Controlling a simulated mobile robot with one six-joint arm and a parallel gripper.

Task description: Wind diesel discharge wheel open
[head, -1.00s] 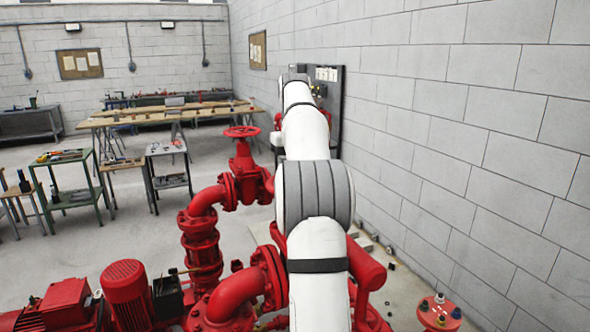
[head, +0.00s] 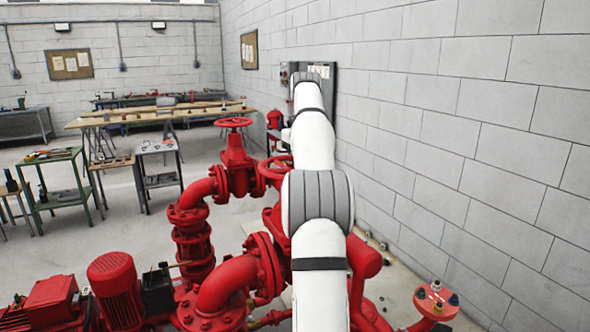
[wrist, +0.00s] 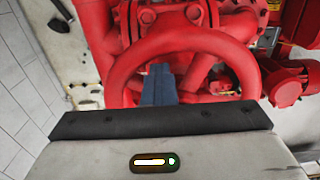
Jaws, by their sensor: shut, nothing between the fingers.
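In the wrist view a large red handwheel (wrist: 183,42) fills the middle, its rim arching around the fingers of my gripper (wrist: 159,72). The blue-grey fingers are shut together, with nothing between them, and overlap the wheel's open middle in the picture. I cannot tell whether they touch the rim or a spoke. In the head view one red handwheel (head: 234,122) stands on top of an upright valve. A second red handwheel (head: 270,169) shows beside my arm and is partly hidden by it. My gripper is hidden behind the arm there. No label tells which wheel is the diesel discharge one.
Red pipes and flanges (head: 228,284) and a red motor (head: 115,285) fill the lower left and middle. A block wall (head: 450,130) runs along the right. Workbenches (head: 160,116) stand at the back left. A red round flange with bolts (head: 436,300) is at the lower right.

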